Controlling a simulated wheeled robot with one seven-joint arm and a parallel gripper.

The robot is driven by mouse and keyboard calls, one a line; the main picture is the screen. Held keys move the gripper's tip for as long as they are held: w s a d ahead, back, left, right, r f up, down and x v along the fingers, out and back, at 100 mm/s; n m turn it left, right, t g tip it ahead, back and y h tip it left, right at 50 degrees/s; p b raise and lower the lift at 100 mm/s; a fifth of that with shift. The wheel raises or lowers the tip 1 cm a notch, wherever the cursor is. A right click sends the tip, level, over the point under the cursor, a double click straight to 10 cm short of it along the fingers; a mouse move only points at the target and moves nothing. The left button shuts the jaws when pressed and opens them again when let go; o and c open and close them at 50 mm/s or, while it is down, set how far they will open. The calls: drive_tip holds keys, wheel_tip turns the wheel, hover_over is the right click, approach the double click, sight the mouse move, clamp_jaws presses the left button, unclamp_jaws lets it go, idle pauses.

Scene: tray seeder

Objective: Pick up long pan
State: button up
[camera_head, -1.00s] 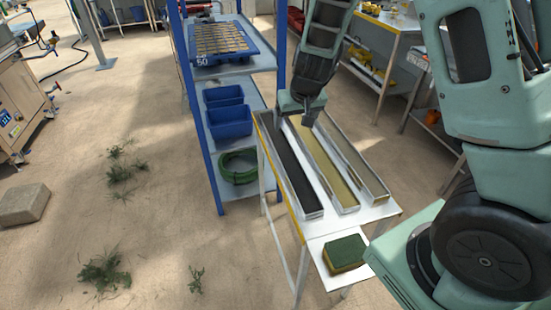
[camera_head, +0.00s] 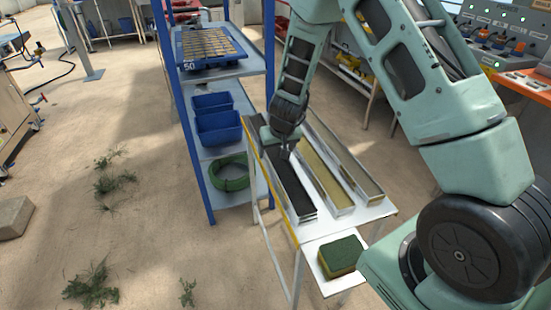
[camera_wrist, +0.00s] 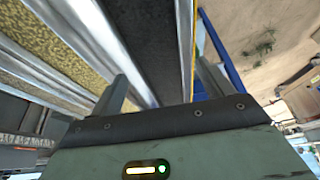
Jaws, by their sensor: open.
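Three long narrow metal pans lie side by side on a white table. The left pan (camera_head: 307,217) has a dark filling, the middle pan (camera_head: 344,210) a yellow grainy one, and the right pan (camera_head: 375,196) a duller, brownish one. My gripper (camera_head: 286,153) points down over the far part of the dark-filled pan. In the wrist view, my gripper's fingers (camera_wrist: 160,72) are apart, with the dark-filled pan (camera_wrist: 186,45) between them and nothing held. The middle pan (camera_wrist: 112,45) lies to the left there. I cannot tell whether the fingertips touch the pan.
A green-topped sponge (camera_head: 341,257) lies on the table's low front shelf (camera_head: 322,281). A blue-posted rack stands to the left, with blue bins (camera_head: 218,128), a green hose coil (camera_head: 230,173) and a blue tray (camera_head: 181,66). The floor at left is mostly open.

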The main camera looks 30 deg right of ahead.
drive_tip(key=shift+x, duration=0.85)
drive_tip(key=shift+r, duration=0.1)
drive_tip(key=c, duration=1.1)
drive_tip(key=shift+o, duration=0.2)
